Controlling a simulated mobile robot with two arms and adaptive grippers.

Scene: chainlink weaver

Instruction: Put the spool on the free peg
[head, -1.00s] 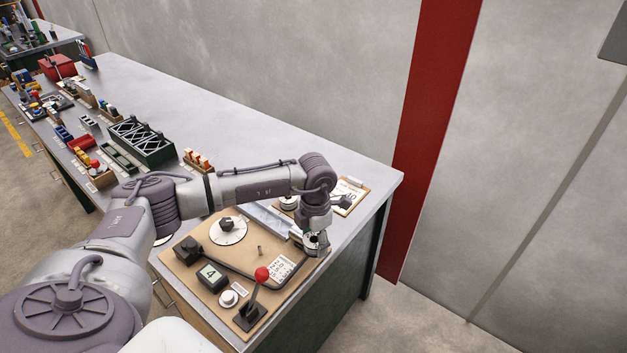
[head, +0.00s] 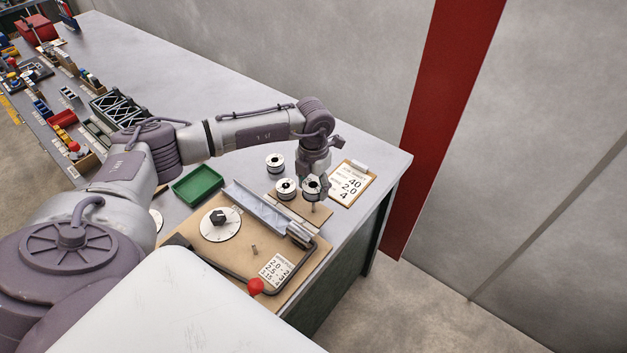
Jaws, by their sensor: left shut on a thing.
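My left gripper (head: 314,180) points down over the small wooden board (head: 311,222) at the bench's right end. It is shut on a white and black spool (head: 309,190), partly hidden by the fingers. A thin post (head: 313,207) shows just below this spool; I cannot tell whether the spool is around it or above it. A second spool (head: 286,190) sits on the same board, close to the left of the held one. A third spool (head: 275,162) stands on the bench behind. My right gripper is not in view.
A clipboard (head: 352,183) lies to the right of the gripper. In front is a larger board with a dial (head: 220,224), a short peg (head: 254,249), a metal channel (head: 257,209) and a red-knobbed lever (head: 256,286). A green tray (head: 197,186) lies left.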

